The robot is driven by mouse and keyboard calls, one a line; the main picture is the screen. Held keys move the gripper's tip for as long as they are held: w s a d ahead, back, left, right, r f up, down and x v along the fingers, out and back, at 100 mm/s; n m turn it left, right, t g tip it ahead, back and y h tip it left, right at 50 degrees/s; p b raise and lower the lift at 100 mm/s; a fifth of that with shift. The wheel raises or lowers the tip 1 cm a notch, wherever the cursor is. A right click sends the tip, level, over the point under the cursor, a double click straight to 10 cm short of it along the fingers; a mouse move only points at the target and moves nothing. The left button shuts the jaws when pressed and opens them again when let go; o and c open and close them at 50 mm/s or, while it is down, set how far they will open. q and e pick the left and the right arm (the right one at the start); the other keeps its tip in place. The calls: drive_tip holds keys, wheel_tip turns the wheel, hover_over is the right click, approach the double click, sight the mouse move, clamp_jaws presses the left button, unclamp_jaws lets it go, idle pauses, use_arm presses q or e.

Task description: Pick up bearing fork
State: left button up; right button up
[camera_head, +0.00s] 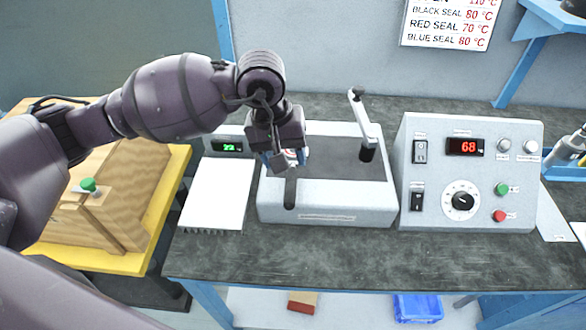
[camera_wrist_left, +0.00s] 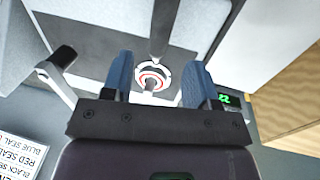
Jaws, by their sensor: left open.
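The bearing fork shows as a dark handle (camera_head: 290,190) on the front part of the grey bench device (camera_head: 335,208). Its far end is hidden under my left gripper in the head view. In the left wrist view the dark handle (camera_wrist_left: 163,28) runs down to a pale ring with a red band (camera_wrist_left: 152,78). I cannot tell whether the fork's end is around this ring or just beside it. My left gripper (camera_head: 287,160) is open above the device. Its two blue fingers (camera_wrist_left: 160,62) stand either side of the ring and appear empty. My right gripper is not in view.
A lever (camera_head: 362,125) rises at the device's right. A control box (camera_head: 470,180) reading 68 stands further right. The bench's front strip is clear.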

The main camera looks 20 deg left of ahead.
sight(290, 172)
use_arm(q)
drive_tip(key=shift+d+f, duration=0.25)
drive_tip(key=shift+f, duration=0.7)
drive_tip(key=shift+d+f, duration=0.2)
drive_tip(key=shift+f, duration=0.75)
drive_tip(key=shift+d+f, duration=0.25)
drive_tip(key=shift+f, duration=0.7)
clamp_jaws()
